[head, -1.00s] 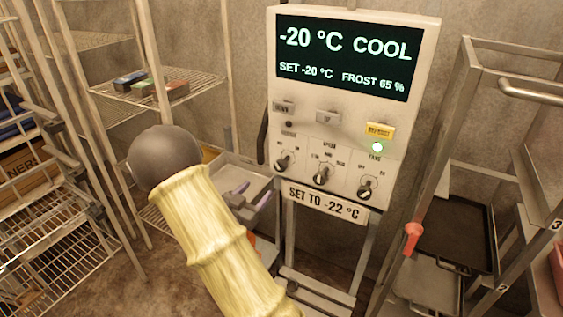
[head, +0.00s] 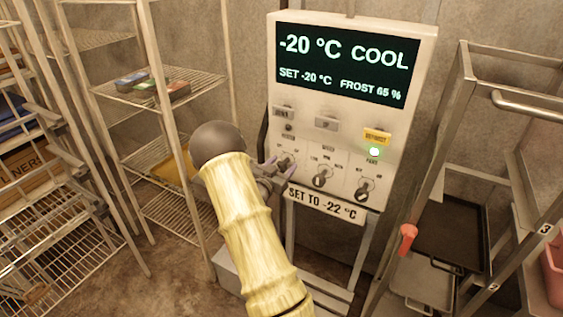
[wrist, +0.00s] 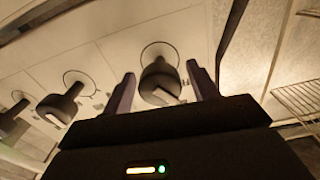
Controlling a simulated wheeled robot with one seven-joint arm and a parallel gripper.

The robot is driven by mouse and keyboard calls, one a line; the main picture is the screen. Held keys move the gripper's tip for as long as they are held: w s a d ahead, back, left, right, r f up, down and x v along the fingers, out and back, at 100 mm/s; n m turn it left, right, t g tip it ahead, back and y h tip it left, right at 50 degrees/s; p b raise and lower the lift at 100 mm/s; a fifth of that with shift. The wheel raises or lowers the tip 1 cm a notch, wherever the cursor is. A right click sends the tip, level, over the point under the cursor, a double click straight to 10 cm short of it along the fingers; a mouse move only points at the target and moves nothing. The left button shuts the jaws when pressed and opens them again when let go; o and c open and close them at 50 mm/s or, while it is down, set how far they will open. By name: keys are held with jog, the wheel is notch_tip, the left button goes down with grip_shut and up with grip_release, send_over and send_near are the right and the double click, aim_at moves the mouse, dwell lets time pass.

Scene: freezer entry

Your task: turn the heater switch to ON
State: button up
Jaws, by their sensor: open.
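The control panel (head: 335,150) stands upright ahead, with a row of three dark knobs. The left knob is the heater switch (head: 286,163); its small label above is blurred. My gripper (head: 268,166) is at its left side in the head view, partly hidden by my arm. In the wrist view the heater knob (wrist: 160,82) sits between the two purple fingers of my open gripper (wrist: 160,78), with visible gaps on both sides. The knob's pale pointer mark faces down and right in that view. The middle knob (head: 322,176) and right knob (head: 365,188) are to its right.
The screen (head: 343,62) reads -20 °C COOL, set -20 °C, frost 65 %. Wire shelves (head: 160,85) stand left, a metal rack (head: 450,180) right.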

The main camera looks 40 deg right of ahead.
jog(key=shift+w+d, duration=0.15)
jog(key=shift+d, duration=0.25)
jog(key=c, duration=1)
